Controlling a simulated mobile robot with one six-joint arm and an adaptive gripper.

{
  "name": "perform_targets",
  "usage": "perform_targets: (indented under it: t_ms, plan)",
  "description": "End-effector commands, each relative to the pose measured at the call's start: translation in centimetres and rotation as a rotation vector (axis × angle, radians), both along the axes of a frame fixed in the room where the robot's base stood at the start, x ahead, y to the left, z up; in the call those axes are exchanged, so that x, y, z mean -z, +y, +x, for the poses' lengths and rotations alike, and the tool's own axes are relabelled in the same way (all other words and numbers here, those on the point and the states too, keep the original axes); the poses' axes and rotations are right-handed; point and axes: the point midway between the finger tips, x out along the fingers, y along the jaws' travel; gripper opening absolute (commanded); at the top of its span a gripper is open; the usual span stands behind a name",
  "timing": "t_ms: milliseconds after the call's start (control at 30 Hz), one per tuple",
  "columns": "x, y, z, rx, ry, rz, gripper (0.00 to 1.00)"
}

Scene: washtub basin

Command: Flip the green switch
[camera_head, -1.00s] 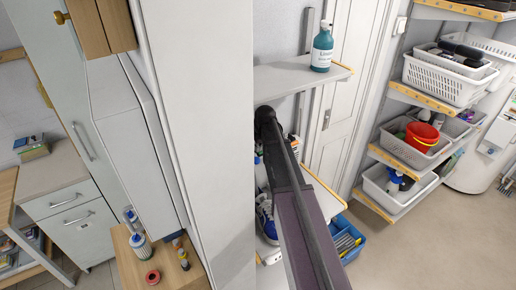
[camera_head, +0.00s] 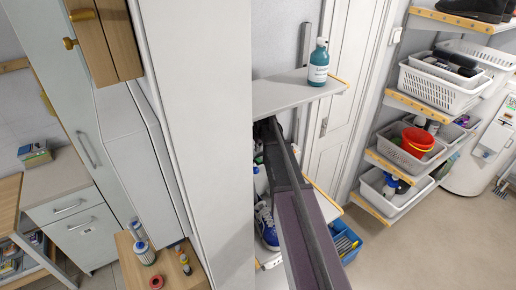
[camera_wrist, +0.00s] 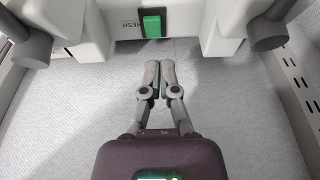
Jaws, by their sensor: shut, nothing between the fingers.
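The green switch (camera_wrist: 153,26) shows in the wrist view at the top middle, on a dark panel set in a pale grey housing. My gripper (camera_wrist: 160,68) is shut and empty. Its fingertips point toward the switch and sit a little below it in the picture, apparently apart from it. In the head view the switch and my fingertips are hidden; only my dark arm shows, reaching under the grey shelf.
A teal bottle (camera_head: 319,64) stands on the grey shelf (camera_head: 290,90) above my arm. A white partition (camera_head: 200,130) stands left of the arm. White baskets (camera_head: 436,88) fill shelves on the right. The floor (camera_head: 420,245) at the right is clear.

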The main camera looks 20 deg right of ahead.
Motion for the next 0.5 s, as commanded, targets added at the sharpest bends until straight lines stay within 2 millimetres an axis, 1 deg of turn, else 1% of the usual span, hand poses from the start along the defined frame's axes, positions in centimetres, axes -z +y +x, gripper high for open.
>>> perform_targets:
  t_ms: [33,200,500]
  plan:
    - [-0.9,0.0,-0.1,0.000,0.000,0.000,0.00]
    - [-2.3,0.0,-0.2,-0.001,0.000,0.000,0.00]
    - [-4.0,-0.1,-0.3,0.000,0.000,0.000,0.00]
